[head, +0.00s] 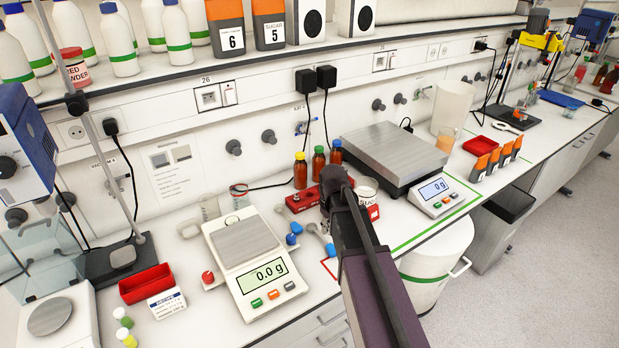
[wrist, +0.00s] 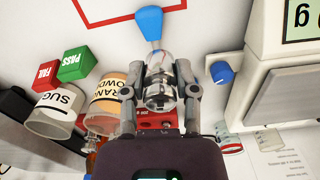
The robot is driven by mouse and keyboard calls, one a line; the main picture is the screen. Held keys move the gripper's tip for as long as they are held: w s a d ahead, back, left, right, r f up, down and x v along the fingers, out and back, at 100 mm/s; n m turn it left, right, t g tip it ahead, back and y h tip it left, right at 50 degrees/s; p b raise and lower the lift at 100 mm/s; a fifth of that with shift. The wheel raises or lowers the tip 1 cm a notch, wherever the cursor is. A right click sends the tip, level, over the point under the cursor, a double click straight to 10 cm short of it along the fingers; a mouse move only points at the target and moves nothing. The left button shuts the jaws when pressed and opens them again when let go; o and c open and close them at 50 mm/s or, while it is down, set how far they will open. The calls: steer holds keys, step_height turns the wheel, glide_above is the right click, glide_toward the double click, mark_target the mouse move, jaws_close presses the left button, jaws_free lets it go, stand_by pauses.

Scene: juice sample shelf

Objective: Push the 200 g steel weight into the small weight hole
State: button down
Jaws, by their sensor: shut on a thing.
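In the wrist view my gripper (wrist: 160,92) is shut on a shiny steel weight (wrist: 160,88), with one finger on each side. The red weight block (wrist: 168,125) shows just behind and below the weight, partly hidden by my gripper. I cannot tell whether the weight's lower end is inside a hole. In the head view the red block (head: 298,202) lies on the bench between the scales. My arm and wrist cover its right side there, and the weight and fingertips are hidden.
A blue scoop (wrist: 148,22) lies close by. A sugar cup (wrist: 52,112) and an orange powder cup (wrist: 108,98) stand to the left in the wrist view. Brown bottles (head: 300,172) stand behind the block. A small scale (head: 250,270) and a large scale (head: 390,155) flank it.

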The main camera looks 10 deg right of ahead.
steer(key=shift+w, duration=0.2)
steer(key=w+a+f+n+b, duration=0.1)
steer(key=w, duration=1)
steer(key=shift+w+a+n, duration=0.15)
steer(key=shift+a+n, duration=0.15)
steer(key=shift+a, duration=0.05)
steer(key=shift+w+f, duration=0.15)
